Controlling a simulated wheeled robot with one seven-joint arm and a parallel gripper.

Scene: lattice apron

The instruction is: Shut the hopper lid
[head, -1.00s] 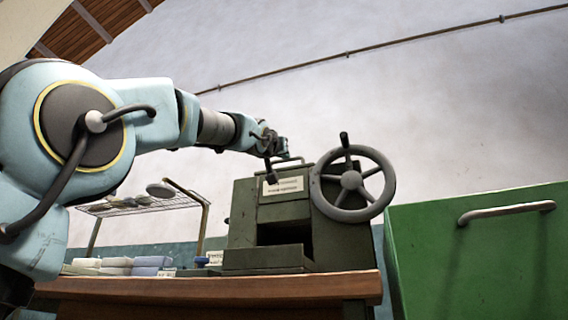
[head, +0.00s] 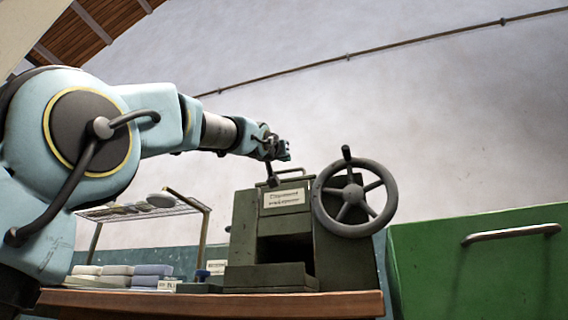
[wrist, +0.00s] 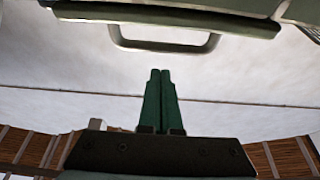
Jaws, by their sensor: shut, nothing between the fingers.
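The hopper is a dark green machine (head: 248,232) on the bench, with a white label (head: 284,198) on its upper front. A grey bar handle (head: 290,170) shows at its top; it also shows in the wrist view (wrist: 165,46), fixed to a green slab edge (wrist: 170,15) that looks like the lid. I cannot tell clearly how far the lid is open. My gripper (head: 287,155) is just above the top of the machine, close to the handle. In the wrist view its green fingers (wrist: 160,75) are together and empty, with a gap in the picture between tips and handle.
A grey handwheel (head: 353,194) stands at the machine's right. A green cabinet (head: 490,275) with a bar handle is further right. A wire rack (head: 130,212) and several small boxes (head: 115,270) are left on the wooden bench (head: 210,303).

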